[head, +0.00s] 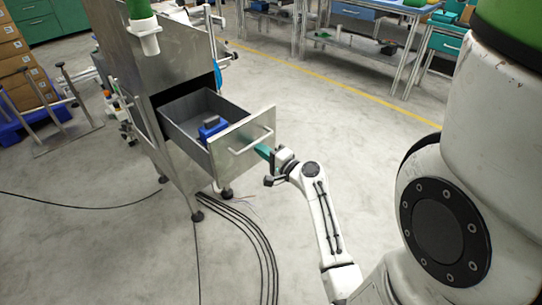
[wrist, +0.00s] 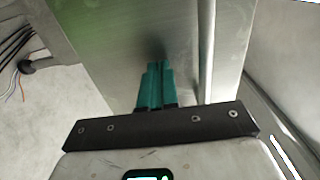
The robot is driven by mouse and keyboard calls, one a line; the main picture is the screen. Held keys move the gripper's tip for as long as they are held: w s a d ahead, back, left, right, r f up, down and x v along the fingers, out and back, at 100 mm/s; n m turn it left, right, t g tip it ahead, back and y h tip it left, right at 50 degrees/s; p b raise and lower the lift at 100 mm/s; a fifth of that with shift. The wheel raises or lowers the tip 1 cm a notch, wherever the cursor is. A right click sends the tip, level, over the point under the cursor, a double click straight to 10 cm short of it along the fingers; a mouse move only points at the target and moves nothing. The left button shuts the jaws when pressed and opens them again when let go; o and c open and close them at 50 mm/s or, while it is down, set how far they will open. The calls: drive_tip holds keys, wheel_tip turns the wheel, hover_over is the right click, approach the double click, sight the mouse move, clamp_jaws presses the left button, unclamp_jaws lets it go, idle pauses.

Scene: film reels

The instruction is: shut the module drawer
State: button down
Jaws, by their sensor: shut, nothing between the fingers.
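The module drawer (head: 241,143) stands pulled out of a steel cabinet (head: 150,65) in the head view. Its front is plain metal with a bar handle (head: 250,141). A blue object with a grey top (head: 211,128) lies inside. My gripper (head: 262,150) is at the right part of the drawer front, below the handle. In the wrist view its teal fingers (wrist: 156,82) are together, with nothing between them, and point at the metal front (wrist: 120,50). I cannot tell whether the tips touch it. The handle bar (wrist: 205,55) runs to the right of the fingers there.
Black cables (head: 250,225) lie on the floor below the drawer and near the cabinet's legs. Boxes (head: 18,65) stand at the far left. Workbenches (head: 365,25) stand at the back.

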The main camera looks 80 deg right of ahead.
drive_tip(key=shift+w+d, duration=0.15)
drive_tip(key=shift+w, duration=0.1)
